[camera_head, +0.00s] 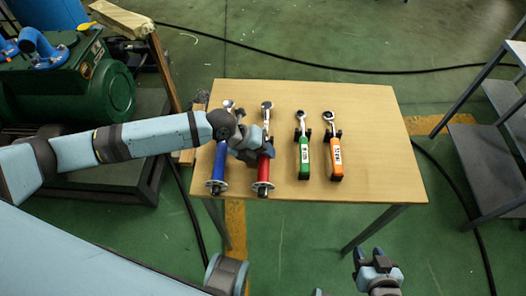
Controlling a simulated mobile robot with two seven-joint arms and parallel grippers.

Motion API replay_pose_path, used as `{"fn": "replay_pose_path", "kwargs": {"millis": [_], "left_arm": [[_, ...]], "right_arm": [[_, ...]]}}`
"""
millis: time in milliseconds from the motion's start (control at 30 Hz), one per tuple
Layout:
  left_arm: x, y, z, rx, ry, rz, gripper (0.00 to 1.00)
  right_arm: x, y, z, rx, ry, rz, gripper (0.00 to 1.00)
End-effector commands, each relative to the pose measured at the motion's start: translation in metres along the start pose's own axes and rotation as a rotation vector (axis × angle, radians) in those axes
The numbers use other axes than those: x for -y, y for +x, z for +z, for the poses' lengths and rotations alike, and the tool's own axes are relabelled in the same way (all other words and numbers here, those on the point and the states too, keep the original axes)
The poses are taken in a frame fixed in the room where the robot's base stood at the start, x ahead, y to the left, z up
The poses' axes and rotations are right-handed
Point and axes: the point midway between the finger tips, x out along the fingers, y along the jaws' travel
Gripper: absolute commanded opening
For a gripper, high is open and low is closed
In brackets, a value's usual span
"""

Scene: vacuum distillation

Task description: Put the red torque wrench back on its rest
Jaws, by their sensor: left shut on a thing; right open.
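The red torque wrench (263,173) is near the left-middle of the wooden table (380,190), its ratchet head pointing to the far side and its round end toward me. My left gripper (254,150) is shut on it around the upper part of its handle. The gripper hides part of the wrench's middle and whatever is under it. I cannot tell whether the wrench touches a rest or hangs just above it. My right gripper (377,268) is open and empty, in front of the table's near edge.
A blue wrench (218,165) lies close to the left of the red one, partly under my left arm. A green wrench (304,158) and an orange wrench (336,158) lie to the right on dark rests. The table's right side is clear. A metal shelf (480,150) stands further right.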

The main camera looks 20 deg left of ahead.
Motion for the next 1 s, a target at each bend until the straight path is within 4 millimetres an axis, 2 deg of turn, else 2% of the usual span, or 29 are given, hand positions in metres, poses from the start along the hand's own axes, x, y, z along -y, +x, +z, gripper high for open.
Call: {"fn": "replay_pose_path", "kwargs": {"millis": [267,300,400,433,767,800,1000], "left_arm": [[0.000,0.001,0.000,0.000,-0.001,-0.001,0.00],[0.000,0.001,0.000,0.000,-0.001,-0.001,0.35],[0.000,0.001,0.000,-0.001,-0.001,-0.001,0.58],[0.000,0.001,0.000,-0.001,-0.001,-0.001,0.62],[-0.003,0.002,-0.001,-0.003,-0.003,0.004,0.62],[-0.003,0.000,-0.001,-0.003,-0.003,0.004,0.62],[-0.002,-0.042,0.001,0.001,-0.001,0.003,0.62]], "right_arm": [[0.000,0.000,0.000,0.000,0.000,0.000,0.45],[0.000,0.000,0.000,0.000,0.000,0.000,0.45],[0.000,0.000,0.000,0.000,0.000,0.000,0.45],[0.000,0.000,0.000,0.000,0.000,0.000,0.45],[0.000,0.000,0.001,0.008,0.010,-0.002,0.45],[0.002,-0.001,-0.006,0.012,0.024,-0.005,0.45],[0.003,-0.001,-0.011,0.004,0.026,-0.005,0.45]]}}
